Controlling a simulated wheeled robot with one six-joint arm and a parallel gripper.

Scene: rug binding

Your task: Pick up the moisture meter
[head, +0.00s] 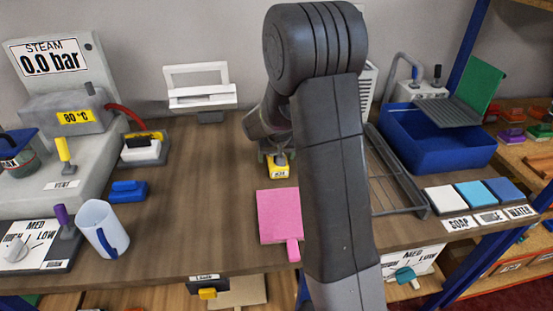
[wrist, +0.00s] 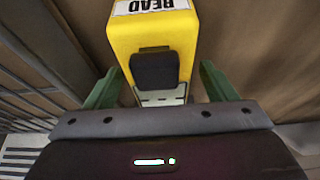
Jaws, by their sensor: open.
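The yellow moisture meter (wrist: 187,38) fills the upper middle of the wrist view, with a white label reading READ and a dark pad on its face. In the head view the meter (head: 278,170) shows small on the wooden table, just below my wrist. My gripper (wrist: 160,84) is open, its two green fingers to the left and right of the meter's near end, with small gaps visible on both sides. In the head view my gripper (head: 276,155) is mostly hidden by my arm.
A pink board (head: 278,215) lies in front of the meter. A wire rack (head: 397,185) and a blue bin (head: 440,145) are to the right. A white jug (head: 98,225), a blue block (head: 128,190) and the steam unit (head: 62,115) stand left. Bare table lies left of the meter.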

